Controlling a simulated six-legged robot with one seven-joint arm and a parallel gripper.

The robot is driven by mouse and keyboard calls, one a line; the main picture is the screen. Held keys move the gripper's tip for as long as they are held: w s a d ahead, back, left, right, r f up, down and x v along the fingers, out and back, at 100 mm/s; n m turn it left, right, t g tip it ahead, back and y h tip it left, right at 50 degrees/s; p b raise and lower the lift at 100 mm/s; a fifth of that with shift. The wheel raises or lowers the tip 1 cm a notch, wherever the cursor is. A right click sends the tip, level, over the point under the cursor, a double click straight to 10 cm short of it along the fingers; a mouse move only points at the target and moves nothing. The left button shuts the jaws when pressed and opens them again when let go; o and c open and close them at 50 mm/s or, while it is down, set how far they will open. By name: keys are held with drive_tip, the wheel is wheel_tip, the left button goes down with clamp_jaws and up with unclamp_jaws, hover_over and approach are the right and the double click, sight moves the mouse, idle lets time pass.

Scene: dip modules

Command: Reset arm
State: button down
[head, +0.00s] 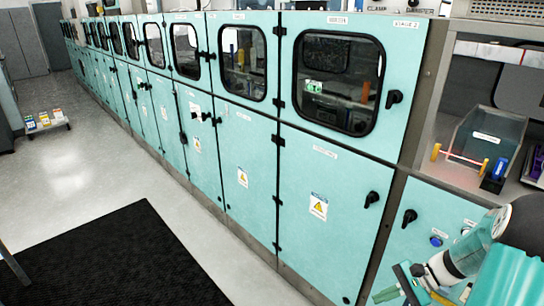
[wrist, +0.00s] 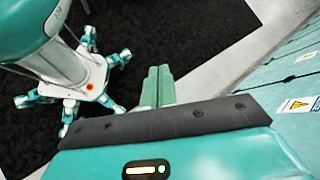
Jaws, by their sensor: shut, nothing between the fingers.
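My gripper (wrist: 158,72) shows in the wrist view as two green fingers pressed together, with nothing between them. Below them are a dark bar and my teal gripper housing with a small lit indicator. In the head view my teal and white arm comes in from the lower right corner, and my gripper (head: 386,294) is low at the bottom edge, in front of the teal cabinets (head: 258,160). Its fingers are small there and partly cut off. My own body and legs show at the left of the wrist view.
A long row of teal cabinets with windows and black handles runs to the far left. At right, an open bay holds a clear tank (head: 488,136), a red rod with yellow ends (head: 460,158) and a blue item (head: 494,176). A black mat (head: 120,260) lies on open grey floor.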

drive_tip(key=s+a+r+n+t+h, duration=0.2)
drive_tip(key=s+a+r+n+h, duration=0.3)
drive_tip(key=a+r, duration=0.3)
drive_tip(key=s+a+r+n+t+h, duration=0.2)
drive_tip(key=s+a+r+n+h, duration=0.3)
drive_tip(key=r, duration=0.9)
drive_tip(key=s+a+n, duration=0.1)
drive_tip(key=a+n, duration=0.2)
drive_tip(key=a, duration=0.1)
drive_tip(key=shift+t, duration=0.3)
